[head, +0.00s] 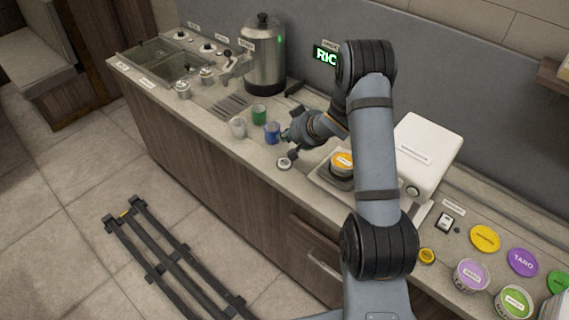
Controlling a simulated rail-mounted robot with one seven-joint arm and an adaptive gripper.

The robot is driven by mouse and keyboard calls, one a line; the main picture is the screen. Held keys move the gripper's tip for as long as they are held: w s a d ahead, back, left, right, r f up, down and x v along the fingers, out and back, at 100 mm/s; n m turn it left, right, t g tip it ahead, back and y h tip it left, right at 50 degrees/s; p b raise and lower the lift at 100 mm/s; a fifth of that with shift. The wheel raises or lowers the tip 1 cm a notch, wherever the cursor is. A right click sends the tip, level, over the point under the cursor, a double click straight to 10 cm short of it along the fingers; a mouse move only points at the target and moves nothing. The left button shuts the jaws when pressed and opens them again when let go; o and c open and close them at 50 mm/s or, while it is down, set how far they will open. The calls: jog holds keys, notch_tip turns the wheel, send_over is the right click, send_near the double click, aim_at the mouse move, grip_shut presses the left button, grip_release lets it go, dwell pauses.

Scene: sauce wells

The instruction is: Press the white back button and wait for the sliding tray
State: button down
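A white box-shaped machine (425,150) stands on the counter right of my arm, with a small dark round part (412,191) low on its front. I cannot tell any white back button for certain. A pale tray (325,183) lies left of the machine, partly hidden by my arm. A cup with an orange lid (343,158) stands on it. My gripper (292,135) points left above the counter, its dark fingers apart. It is close to a blue cup (272,133); I cannot tell if they touch. A small round white-topped item (284,163) is just below the gripper.
A green cup (259,115) and a clear cup (238,127) stand near the blue one. A steel urn (263,60) and sink (160,62) are behind and left. Coloured lids and tubs, including a yellow lid (485,238), crowd the right. A dark rail (170,262) lies on the floor.

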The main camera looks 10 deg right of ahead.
aim_at(286, 164)
jog(key=shift+s+d+r, duration=0.1)
jog(key=shift+s+d, duration=0.05)
jog(key=shift+s, duration=0.05)
notch_tip(286, 164, down, 9)
jog(key=b, duration=0.8)
dwell(1.4)
jog(key=shift+f+b, duration=0.35)
jog(key=shift+f, duration=0.05)
